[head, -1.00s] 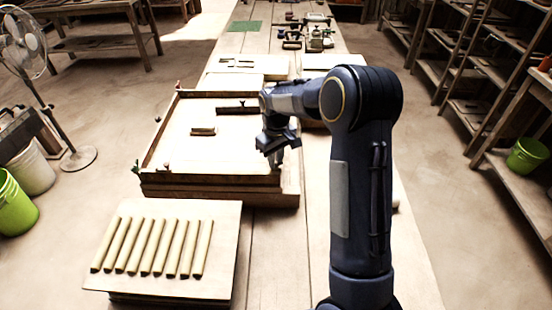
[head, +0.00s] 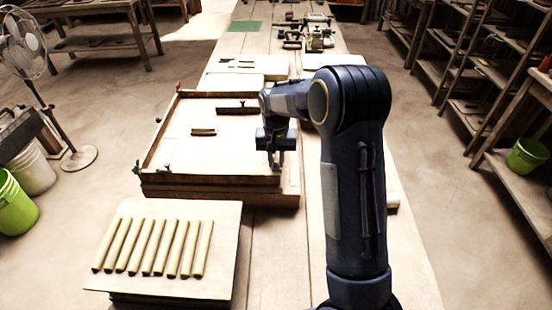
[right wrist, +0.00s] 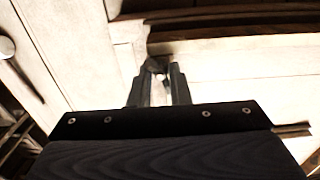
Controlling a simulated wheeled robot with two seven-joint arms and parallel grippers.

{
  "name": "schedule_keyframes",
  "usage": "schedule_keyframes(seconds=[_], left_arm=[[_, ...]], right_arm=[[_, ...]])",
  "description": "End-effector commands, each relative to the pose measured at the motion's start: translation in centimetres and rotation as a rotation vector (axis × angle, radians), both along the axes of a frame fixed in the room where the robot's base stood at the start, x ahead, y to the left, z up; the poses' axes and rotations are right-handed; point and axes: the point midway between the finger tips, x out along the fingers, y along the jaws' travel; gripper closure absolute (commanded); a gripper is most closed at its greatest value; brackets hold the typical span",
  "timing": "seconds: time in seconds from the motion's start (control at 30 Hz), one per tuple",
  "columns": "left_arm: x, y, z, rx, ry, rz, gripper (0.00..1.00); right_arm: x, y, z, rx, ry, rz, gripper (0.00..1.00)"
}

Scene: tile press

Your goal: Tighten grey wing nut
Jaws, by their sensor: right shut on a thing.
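My right gripper (head: 275,166) points down at the near right corner of the wooden press frame (head: 215,181). In the right wrist view its two fingers (right wrist: 157,72) are closed around a small grey piece, the grey wing nut (right wrist: 155,66). The fingers hide most of the nut, so its angle and how far down it sits cannot be told. My left gripper is not in view.
A red knob (head: 179,87) and a dark green knob (head: 136,168) stand at other corners of the frame. A board (head: 225,215) with several clay strips lies in front. A small block (head: 204,132) lies inside the frame.

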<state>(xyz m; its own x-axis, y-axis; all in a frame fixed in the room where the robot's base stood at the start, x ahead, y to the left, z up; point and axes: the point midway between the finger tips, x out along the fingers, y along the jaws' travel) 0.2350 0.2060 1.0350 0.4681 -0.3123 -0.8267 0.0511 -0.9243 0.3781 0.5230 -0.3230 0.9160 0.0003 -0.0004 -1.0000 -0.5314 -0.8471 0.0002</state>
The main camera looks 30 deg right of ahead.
Motion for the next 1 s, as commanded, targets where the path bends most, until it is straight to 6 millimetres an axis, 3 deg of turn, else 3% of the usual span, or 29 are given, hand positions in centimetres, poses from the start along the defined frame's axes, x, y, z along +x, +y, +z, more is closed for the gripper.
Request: schedule_keyframes(seconds=[0.5, 1.0], left_arm=[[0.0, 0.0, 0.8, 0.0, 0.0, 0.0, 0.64], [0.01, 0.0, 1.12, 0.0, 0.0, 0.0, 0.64]], right_arm=[[-0.08, 0.13, -0.04, 0.0, 0.005, -0.446, 1.0], [-0.04, 0.17, -0.09, 0.002, 0.005, -0.631, 1.0]])
